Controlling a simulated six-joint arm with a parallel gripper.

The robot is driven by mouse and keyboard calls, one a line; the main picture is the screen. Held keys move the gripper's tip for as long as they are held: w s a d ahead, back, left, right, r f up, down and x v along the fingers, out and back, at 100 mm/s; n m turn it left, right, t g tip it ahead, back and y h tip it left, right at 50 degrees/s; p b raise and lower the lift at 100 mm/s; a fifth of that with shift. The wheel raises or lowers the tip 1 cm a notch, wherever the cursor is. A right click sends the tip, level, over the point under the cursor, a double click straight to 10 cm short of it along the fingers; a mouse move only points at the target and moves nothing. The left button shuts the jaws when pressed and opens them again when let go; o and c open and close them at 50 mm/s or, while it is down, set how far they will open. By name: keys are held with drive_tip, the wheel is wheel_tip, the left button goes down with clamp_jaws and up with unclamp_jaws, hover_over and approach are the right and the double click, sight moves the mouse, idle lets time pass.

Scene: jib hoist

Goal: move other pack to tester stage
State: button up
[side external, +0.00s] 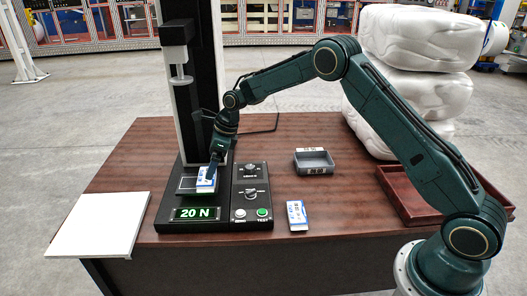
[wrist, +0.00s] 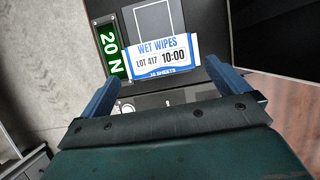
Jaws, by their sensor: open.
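A white and blue wet wipes pack (side external: 205,180) sits on the stage of the black tester (side external: 168,215). In the wrist view, this pack (wrist: 160,55) reads "WET WIPES", "LOT 417" and "10:00". The stage (wrist: 155,18) shows beyond it with a pale outline. A second white and blue pack (side external: 297,215) lies on the table right of the tester, apart from my gripper. My gripper (side external: 212,175) is low over the stage at the first pack. In the wrist view, its blue fingers (wrist: 163,68) are spread to either side of that pack; contact cannot be told.
The tester display (side external: 195,213) reads "20 N"; its panel (side external: 251,195) has knobs and buttons. A grey bin (side external: 314,168) stands behind the loose pack. A wooden tray (side external: 408,217) is at right, a white board (side external: 95,226) at left. The tester column rises behind my gripper.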

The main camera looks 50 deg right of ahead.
drive_tip(key=v, duration=0.6)
drive_tip(key=shift+r, duration=0.25)
drive_tip(key=shift+s, duration=0.1)
drive_tip(key=s+r+n+t+h, duration=0.1)
drive_tip(key=s+r+n+h, duration=0.1)
drive_tip(key=s+r+n, duration=1.35)
drive_tip(key=s+d+n+t+h, duration=0.1)
drive_tip(key=s+n, duration=1)
drive_tip(key=s, duration=1.6)
drive_tip(key=shift+s+d+r, duration=0.2)
drive_tip(key=shift+s+d, duration=0.15)
drive_tip(key=shift+d, duration=0.4)
